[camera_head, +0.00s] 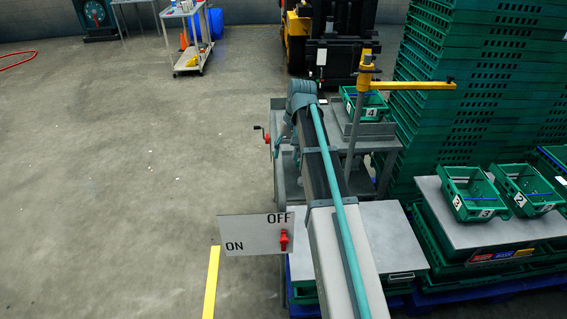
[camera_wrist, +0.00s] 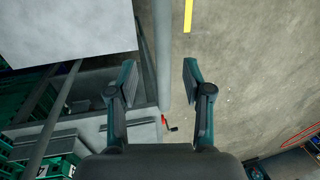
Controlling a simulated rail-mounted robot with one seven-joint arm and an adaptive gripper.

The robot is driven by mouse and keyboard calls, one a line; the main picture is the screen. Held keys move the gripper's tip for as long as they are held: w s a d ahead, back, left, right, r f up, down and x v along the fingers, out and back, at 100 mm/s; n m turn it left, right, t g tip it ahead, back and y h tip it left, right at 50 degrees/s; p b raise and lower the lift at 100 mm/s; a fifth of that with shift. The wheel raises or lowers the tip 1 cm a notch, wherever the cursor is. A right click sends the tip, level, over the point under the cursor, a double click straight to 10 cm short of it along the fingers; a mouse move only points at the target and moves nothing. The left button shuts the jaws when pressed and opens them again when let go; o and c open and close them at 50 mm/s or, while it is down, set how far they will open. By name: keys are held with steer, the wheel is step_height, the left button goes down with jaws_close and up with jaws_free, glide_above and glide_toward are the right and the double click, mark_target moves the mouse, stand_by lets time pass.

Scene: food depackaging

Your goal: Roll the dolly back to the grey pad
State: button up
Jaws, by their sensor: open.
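No low dolly and no separate grey pad on the floor can be made out for sure in either view. A wheeled grey trolley (camera_head: 182,12) with items on it stands at the back left. My gripper shows in the wrist view (camera_wrist: 158,82) with its two dark teal fingers wide apart and nothing between them but a grey bar and floor behind. In the head view, my arm reaches forward over a grey metal stand (camera_head: 384,145), and the fingertips cannot be made out. A red crank handle (camera_wrist: 170,125) shows below the fingers; it also shows in the head view (camera_head: 267,137).
A green crate marked 4 (camera_head: 373,103) stands on the grey stand. Crates marked 3 (camera_head: 473,194) and 2 (camera_head: 530,188) sit on a grey top at right, near tall green crate stacks (camera_head: 465,85). An ON/OFF panel (camera_head: 245,236) stands in front. The left floor is open.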

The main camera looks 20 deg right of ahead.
steer(key=shift+s+d+r, duration=0.1)
steer(key=shift+d+r, duration=0.05)
steer(key=shift+r, duration=0.7)
steer(key=shift+d+r, duration=0.2)
steer(key=shift+r, duration=0.7)
steer(key=shift+s+d+r, duration=0.1)
steer(key=shift+d+r, duration=0.05)
steer(key=shift+r, duration=0.7)
steer(key=shift+d, duration=0.1)
